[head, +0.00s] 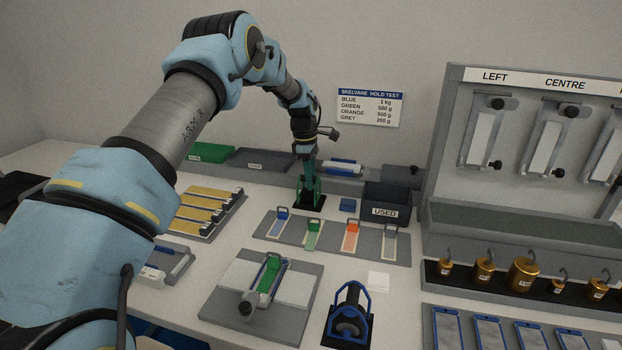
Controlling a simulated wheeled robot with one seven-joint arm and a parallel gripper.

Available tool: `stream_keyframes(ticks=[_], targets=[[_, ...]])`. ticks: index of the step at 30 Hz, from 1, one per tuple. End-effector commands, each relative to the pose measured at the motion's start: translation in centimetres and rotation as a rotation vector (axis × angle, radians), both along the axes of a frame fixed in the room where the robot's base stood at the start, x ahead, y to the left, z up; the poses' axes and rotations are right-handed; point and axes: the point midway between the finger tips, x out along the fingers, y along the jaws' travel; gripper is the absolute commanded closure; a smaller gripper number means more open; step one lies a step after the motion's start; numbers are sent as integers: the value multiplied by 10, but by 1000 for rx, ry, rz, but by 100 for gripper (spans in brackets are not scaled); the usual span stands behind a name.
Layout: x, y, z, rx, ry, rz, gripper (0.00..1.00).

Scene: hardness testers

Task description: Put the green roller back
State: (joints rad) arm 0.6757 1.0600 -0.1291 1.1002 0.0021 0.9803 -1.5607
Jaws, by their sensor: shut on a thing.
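My gripper (305,166) points down at the back middle of the bench, beyond the row of coloured strips. It is shut on the green roller (309,186), whose green frame shows just below the fingers. The roller is upright over a black square stand (311,204). Whether it rests in the stand or hangs slightly above it cannot be told from here. The fingertips are small and partly hidden by the wrist.
A blue-framed roller (348,312) sits on a black stand in front. A grey board (222,303) holds a green strip (270,272). The dark USED bin (385,201) is right of my gripper. The test rack (445,150) and brass weights (522,272) stand at right.

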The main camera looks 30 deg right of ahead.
Motion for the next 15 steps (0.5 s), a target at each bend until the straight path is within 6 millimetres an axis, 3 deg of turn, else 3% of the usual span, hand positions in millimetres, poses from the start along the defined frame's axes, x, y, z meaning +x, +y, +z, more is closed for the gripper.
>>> stream_keyframes(ticks=[1,9,15], targets=[[0,0,-1,0,0,0,71],[0,0,-1,0,0,0,43],[0,0,0,0,0,0,43]])
